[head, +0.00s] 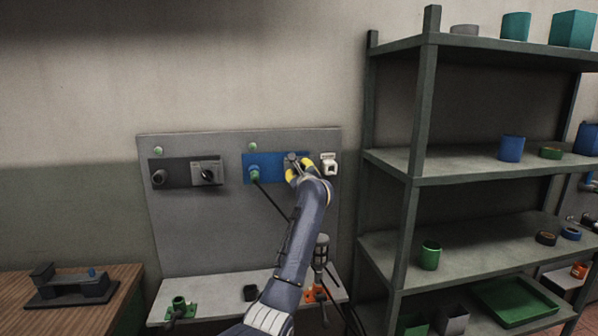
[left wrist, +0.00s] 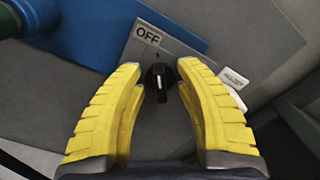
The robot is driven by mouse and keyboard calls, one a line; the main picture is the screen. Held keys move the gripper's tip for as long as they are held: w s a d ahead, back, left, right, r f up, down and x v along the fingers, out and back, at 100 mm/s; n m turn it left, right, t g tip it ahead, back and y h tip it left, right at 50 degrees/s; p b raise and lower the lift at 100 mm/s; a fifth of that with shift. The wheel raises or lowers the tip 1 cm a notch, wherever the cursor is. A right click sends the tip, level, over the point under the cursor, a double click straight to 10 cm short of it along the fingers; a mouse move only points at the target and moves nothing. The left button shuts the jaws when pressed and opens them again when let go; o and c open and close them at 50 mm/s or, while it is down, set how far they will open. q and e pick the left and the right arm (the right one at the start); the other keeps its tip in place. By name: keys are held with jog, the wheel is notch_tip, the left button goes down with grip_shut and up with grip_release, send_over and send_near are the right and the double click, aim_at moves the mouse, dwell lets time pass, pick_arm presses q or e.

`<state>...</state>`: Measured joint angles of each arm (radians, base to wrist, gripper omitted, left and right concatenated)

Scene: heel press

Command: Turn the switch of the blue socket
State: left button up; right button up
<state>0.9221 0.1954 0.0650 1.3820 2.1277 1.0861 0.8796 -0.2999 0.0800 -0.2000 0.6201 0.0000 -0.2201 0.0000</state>
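The blue socket (head: 270,161) is mounted on a grey upright panel, with a green plug (head: 254,174) and black cable at its left end. It also shows at the upper left of the left wrist view (left wrist: 100,25). Its black switch knob (left wrist: 159,80) sits on a grey plate with an OFF label (left wrist: 147,34). My left gripper (head: 297,171) is at the right end of the socket and partly covers the switch in the head view. In the left wrist view its yellow fingers (left wrist: 159,75) are open, one on each side of the knob, with narrow gaps. My right gripper is not in view.
A dark socket with its own switch (head: 207,173) is left on the same panel (head: 200,230). A white box (head: 329,164) is just right of my gripper. A shelf rack (head: 425,110) stands at the right. A wooden table (head: 120,280) is at lower left.

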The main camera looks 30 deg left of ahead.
pick_arm(q)
jog(key=shift+w+a, duration=0.2)
jog(key=shift+w, duration=0.05)
grip_shut()
dwell(0.3)
